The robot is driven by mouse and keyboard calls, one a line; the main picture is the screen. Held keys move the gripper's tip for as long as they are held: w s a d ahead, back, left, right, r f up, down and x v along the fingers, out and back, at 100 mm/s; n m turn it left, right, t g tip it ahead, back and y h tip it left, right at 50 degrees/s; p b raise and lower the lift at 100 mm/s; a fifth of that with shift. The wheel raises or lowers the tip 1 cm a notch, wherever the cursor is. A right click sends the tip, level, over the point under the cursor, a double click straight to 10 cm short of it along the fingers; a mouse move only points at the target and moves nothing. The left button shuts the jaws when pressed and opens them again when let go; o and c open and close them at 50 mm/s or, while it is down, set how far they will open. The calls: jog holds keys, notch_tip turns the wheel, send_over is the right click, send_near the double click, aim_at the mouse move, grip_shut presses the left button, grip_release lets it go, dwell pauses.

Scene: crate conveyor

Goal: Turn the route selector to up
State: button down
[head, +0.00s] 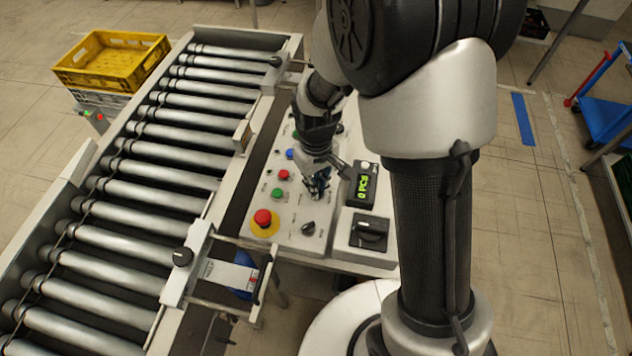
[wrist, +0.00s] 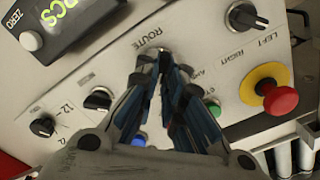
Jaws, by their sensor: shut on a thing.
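The route selector is on the sloped control panel (head: 291,238), under the printed word ROUTE in the wrist view. Its knob is mostly hidden between my fingertips, so I cannot tell which way it points. My gripper (wrist: 165,62) is shut on it, with blue-sided fingers on either side. In the head view my gripper (head: 319,186) reaches down onto the panel, left of the green-lit display (head: 365,189), and covers the selector.
A red mushroom button (wrist: 281,98) on a yellow ring and a LEFT/RIGHT knob (wrist: 242,17) are nearby on the panel. Two more black knobs (wrist: 97,98) (wrist: 43,126) are on the other side. A roller conveyor (head: 165,150) runs left of the panel; a yellow crate (head: 108,62) stands beyond.

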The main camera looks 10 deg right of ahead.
jog(key=c, duration=1.7)
grip_release()
notch_tip(320, 180, up, 12)
jog(key=s+d+r+m+t, duration=0.2)
jog(key=s+r, duration=0.3)
jog(key=s, duration=0.4)
jog(key=s+d+r+m+t, duration=0.2)
jog(key=s+d+r, duration=0.2)
jog(key=s, duration=0.5)
notch_tip(320, 180, up, 3)
jog(key=shift+s+d+f+m+t, duration=0.15)
jog(key=shift+d+f+m+t, duration=0.05)
jog(key=shift+d+m+t, duration=0.1)
